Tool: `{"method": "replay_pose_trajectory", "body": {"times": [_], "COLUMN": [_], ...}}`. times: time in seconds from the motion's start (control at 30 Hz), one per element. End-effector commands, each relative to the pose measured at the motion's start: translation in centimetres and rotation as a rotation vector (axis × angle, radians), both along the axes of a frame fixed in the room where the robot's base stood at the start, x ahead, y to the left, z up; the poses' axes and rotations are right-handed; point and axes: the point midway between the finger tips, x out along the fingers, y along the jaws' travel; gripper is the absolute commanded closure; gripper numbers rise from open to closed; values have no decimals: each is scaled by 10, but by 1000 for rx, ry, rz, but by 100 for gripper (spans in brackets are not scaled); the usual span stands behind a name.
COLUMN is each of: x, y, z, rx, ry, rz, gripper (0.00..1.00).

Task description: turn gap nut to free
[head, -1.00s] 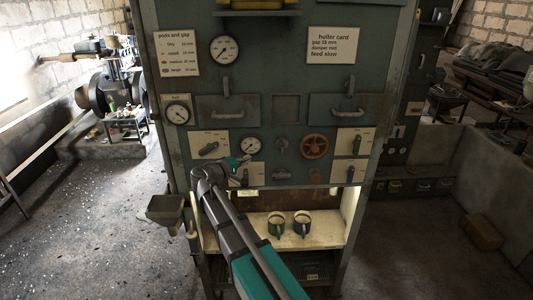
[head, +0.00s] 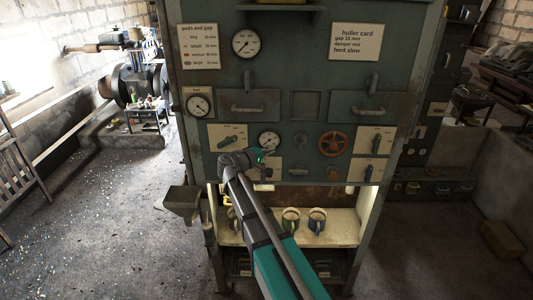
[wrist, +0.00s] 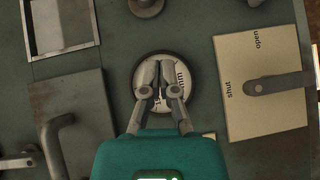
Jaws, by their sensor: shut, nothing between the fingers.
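My gripper (wrist: 158,80) is shut and empty in the wrist view, its fingertips in front of a round white gauge marked "mm" that they partly cover. In the head view my gripper (head: 264,153) is by the lower edge of that gauge (head: 268,141). I cannot tell for certain which part is the gap nut. A small grey round knob (head: 299,140) sits between the gauge and the red handwheel; it shows cut off at the top of the wrist view (wrist: 147,5). Contact with the gauge cannot be told.
A lever plate marked "shut" and "open" (wrist: 264,87) is beside my gripper. A panel with a handle (wrist: 75,130) and an empty square frame (wrist: 60,22) are on the other side. The red handwheel (head: 333,144) is further right. Mugs (head: 290,220) stand on the shelf below.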

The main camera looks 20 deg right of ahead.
Motion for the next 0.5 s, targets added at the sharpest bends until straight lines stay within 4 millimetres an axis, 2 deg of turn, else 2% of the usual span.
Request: {"method": "replay_pose_trajectory", "body": {"times": [0.43, 0.5], "x": [34, 27], "y": [-62, -71], "z": [-8, -10], "rx": [0, 0], "ry": [0, 1], "rz": [-3, -4], "gripper": [100, 100]}}
